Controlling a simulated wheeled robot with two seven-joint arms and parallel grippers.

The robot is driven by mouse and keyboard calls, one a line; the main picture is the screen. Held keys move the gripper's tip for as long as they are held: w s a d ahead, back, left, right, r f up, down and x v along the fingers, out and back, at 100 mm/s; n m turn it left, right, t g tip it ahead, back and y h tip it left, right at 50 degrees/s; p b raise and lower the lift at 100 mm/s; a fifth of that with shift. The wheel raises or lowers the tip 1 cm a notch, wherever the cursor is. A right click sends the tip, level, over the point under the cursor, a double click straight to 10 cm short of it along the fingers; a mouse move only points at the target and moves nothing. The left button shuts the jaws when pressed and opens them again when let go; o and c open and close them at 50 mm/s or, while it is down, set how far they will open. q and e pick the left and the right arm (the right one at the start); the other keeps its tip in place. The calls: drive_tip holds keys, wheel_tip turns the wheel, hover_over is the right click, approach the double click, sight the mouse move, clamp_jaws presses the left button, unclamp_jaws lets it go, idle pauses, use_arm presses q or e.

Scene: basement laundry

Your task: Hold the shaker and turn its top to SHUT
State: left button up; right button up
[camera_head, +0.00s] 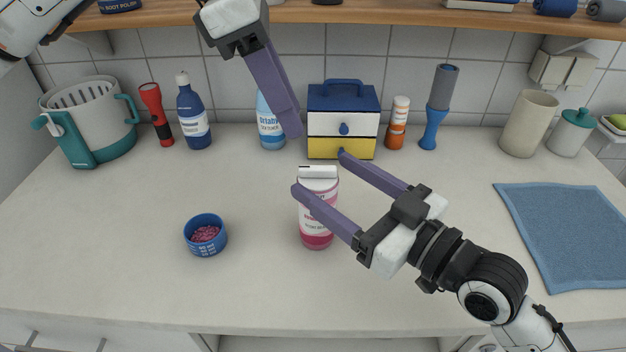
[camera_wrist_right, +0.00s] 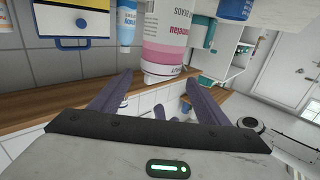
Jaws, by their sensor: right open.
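The shaker (camera_head: 317,226) is a white and pink labelled container standing upright mid-counter. Its white top (camera_head: 318,172) carries a raised bar; I cannot read its setting. My right gripper (camera_head: 322,175) is open at the shaker's upper part, one finger crossing in front of it and the other behind to the right; contact is unclear. In the right wrist view the shaker (camera_wrist_right: 172,38) shows upside down, ahead of my open fingers. My left gripper (camera_head: 292,132) hangs above and behind the shaker, pointing down, apart from it; its fingers overlap in view, so its opening is unclear.
A blue cup of pink bits (camera_head: 205,250) stands left of the shaker. Behind are a small drawer box (camera_head: 343,97), a light blue bottle (camera_head: 271,135) and an orange-white tube (camera_head: 397,130). A blue cloth (camera_head: 570,235) lies right. The front counter is clear.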

wheel_tip(320, 180, down, 6)
drive_tip(key=x, duration=0.7)
drive_tip(key=shift+w+a, duration=0.2)
drive_tip(key=shift+w, duration=0.05)
drive_tip(key=shift+f, duration=0.15)
use_arm(q)
drive_tip(key=shift+c, duration=0.2)
use_arm(e)
drive_tip(key=c, duration=1.2)
use_arm(q)
drive_tip(key=m+h, duration=0.2)
drive_tip(key=h, duration=1.2)
approach(318, 172)
drive_tip(key=d, duration=0.2)
drive_tip(key=w+d, duration=0.1)
drive_tip(key=d, duration=1.1)
drive_tip(key=shift+g, duration=0.3)
drive_tip(key=shift+r, duration=0.1)
